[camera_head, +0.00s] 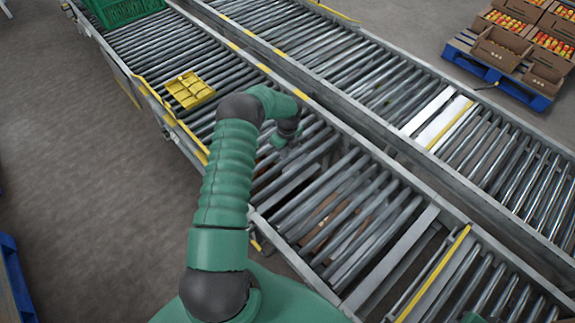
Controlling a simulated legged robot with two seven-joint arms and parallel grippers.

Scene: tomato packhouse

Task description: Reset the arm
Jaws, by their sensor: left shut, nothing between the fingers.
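My left arm (225,180), green with dark joints, rises from the bottom of the view and bends over the near roller conveyor (340,205). My left gripper (281,143) is at its far end, above the rollers, small and partly hidden by the wrist. It is shut and empty. My right gripper is out of view.
A yellow tray (190,90) lies on the near conveyor, left of my left gripper. A green crate (122,10) stands at the conveyor's far end. A second conveyor (350,75) runs alongside. Tomato boxes (503,47) sit on a blue pallet (500,79) at the top right.

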